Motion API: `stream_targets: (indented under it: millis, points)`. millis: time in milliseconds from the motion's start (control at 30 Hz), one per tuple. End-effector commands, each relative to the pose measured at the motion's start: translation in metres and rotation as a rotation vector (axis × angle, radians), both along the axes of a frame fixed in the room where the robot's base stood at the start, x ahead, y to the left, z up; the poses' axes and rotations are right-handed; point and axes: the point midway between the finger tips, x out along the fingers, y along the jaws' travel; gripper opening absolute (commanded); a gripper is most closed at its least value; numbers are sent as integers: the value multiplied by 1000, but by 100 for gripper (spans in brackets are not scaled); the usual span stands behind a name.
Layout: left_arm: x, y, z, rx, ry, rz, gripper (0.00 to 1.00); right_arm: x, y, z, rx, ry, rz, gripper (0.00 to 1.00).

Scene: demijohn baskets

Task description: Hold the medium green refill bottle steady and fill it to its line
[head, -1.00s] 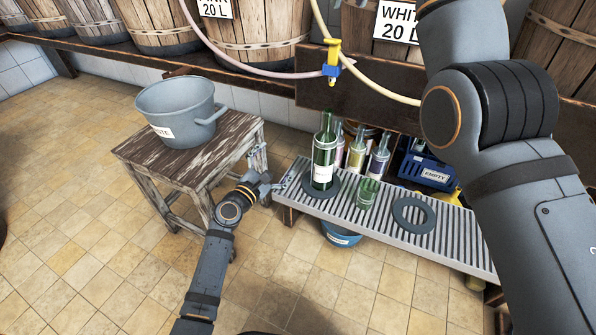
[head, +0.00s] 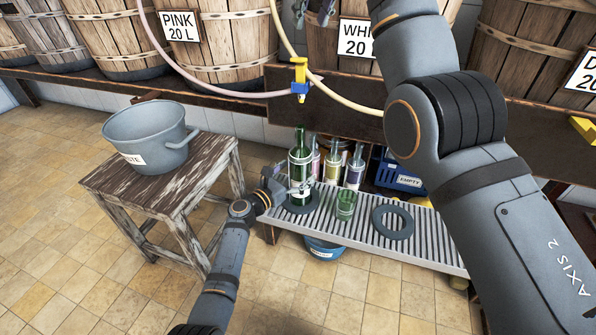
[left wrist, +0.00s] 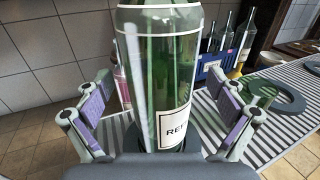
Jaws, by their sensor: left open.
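The green refill bottle (head: 299,150) stands upright in a dark ring (head: 299,208) at the left of the slatted rack. In the left wrist view, the bottle (left wrist: 158,70) fills the middle, with a white label (left wrist: 178,127) and a thin pale line near its top. I cannot tell whether it holds liquid. My left gripper (head: 298,187) is open, its fingers on either side of the bottle with visible gaps. My right gripper (head: 326,8) is only partly visible at the top edge. A yellow tap (head: 299,72) with a blue part hangs above the bottle.
A green glass (head: 346,203) and an empty ring (head: 393,222) are right of the bottle. Several bottles (head: 354,168) and a blue crate (head: 400,179) stand behind. A grey waste tub (head: 148,135) sits on a wooden stool. Hoses and barrels (head: 235,45) are above.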

Motion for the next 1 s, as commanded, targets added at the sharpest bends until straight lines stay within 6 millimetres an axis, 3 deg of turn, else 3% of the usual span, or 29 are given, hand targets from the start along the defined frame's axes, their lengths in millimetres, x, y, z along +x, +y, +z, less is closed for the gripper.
stream_targets:
  millis: [400, 1000]
  points:
    - [9, -8, 0, 2, -1, 0, 95, 0, 0, 0, 0, 0, 0, 38]
    - [9, -8, 0, 2, -1, 0, 16, 0, 0, 0, 0, 0, 0, 38]
